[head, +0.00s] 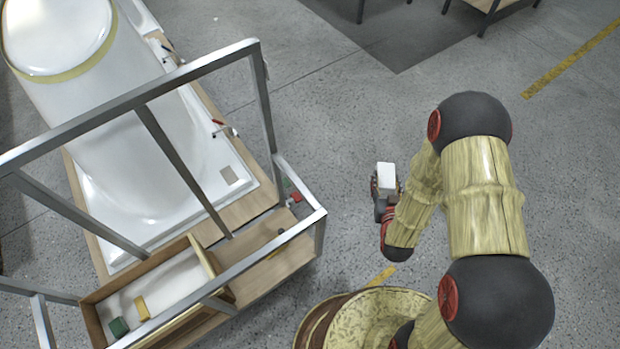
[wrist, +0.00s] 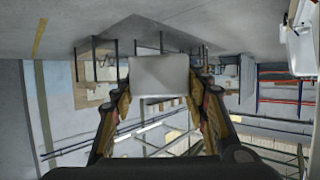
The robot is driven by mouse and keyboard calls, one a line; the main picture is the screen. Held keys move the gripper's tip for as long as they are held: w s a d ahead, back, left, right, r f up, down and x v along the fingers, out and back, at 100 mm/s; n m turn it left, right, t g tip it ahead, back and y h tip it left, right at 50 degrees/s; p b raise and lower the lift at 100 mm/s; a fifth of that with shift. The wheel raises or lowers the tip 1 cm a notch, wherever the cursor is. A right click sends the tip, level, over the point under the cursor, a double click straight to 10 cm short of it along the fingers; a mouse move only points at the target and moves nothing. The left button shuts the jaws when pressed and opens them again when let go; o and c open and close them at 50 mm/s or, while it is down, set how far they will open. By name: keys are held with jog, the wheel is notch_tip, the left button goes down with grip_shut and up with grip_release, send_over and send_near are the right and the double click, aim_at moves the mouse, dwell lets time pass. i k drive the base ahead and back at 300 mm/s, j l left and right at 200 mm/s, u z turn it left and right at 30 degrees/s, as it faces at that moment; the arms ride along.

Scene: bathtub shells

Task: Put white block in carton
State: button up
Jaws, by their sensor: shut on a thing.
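My gripper (head: 384,188) is shut on a white block (head: 387,174) and holds it up over the open floor, right of the metal-framed cart. In the wrist view the white block (wrist: 160,75) sits between my two fingers. An open brown box (head: 93,322) with a pale inside, which looks like the carton, stands at the lower left of the head view, on the near end of the cart. A green block (head: 119,327) and a yellow block (head: 142,308) lie in it. My gripper is well to the right of the box.
Grey metal rails (head: 190,150) of the cart stand above and around the box. A white bathtub shell (head: 130,140) lies behind it. Small red and green items (head: 294,194) sit at the cart's right corner. The grey floor (head: 340,120) between cart and arm is clear.

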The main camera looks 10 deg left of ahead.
aim_at(192, 277)
jog(key=k+j+z, duration=0.15)
jog(key=j+z, duration=0.15)
jog(key=z, duration=0.15)
jog(key=k+j+z, duration=0.2)
jog(key=z, duration=0.3)
jog(key=k+j+z, duration=0.1)
jog(key=k+j, duration=0.2)
jog(key=k+j+z, duration=0.15)
jog(key=k, duration=0.35)
jog(key=k+j+z, duration=0.1)
jog(key=k+j, duration=0.25)
jog(key=k+j+z, duration=0.15)
jog(key=k, duration=0.35)
jog(key=k+j, duration=0.2)
jog(key=k, duration=0.35)
jog(key=k+j, duration=0.2)
jog(key=k, duration=0.3)
